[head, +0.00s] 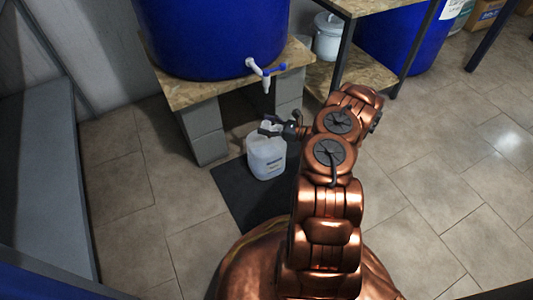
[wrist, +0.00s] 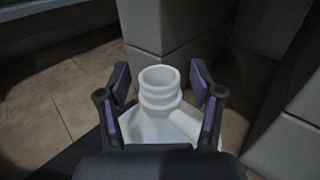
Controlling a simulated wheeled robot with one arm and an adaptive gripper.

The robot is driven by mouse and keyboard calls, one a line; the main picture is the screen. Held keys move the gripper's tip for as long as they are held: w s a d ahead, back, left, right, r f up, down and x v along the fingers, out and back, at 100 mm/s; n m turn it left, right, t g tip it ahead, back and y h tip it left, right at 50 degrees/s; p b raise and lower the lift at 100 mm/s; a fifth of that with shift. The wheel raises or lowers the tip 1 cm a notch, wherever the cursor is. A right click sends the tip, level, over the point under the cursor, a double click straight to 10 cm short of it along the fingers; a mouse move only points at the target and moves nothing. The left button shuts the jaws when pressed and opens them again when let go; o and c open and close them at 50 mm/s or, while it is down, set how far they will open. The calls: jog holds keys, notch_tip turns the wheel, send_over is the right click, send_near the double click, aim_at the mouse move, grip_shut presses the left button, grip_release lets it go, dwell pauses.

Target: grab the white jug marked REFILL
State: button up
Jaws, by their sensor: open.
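A white jug (head: 266,157) stands upright on a dark mat (head: 232,192) on the floor, in front of the drum stand. It has a label on its front, too small to read. My gripper (head: 270,127) is at the jug's top in the head view. In the wrist view the jug's open, ribbed neck (wrist: 159,86) stands between the two fingers of my gripper (wrist: 161,100). The fingers are open, with a gap visible on each side of the neck. The jug's lower body is hidden in the wrist view.
A blue drum (head: 205,35) with a white and blue tap (head: 262,70) sits on a wooden board (head: 185,90) above grey blocks (head: 205,135), close behind the jug. A white lidded pail (head: 327,38) stands on a shelf to the right. Tiled floor (head: 440,190) at the right is clear.

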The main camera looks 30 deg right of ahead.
grip_shut()
dwell(0.5)
jog(key=shift+r, duration=0.1)
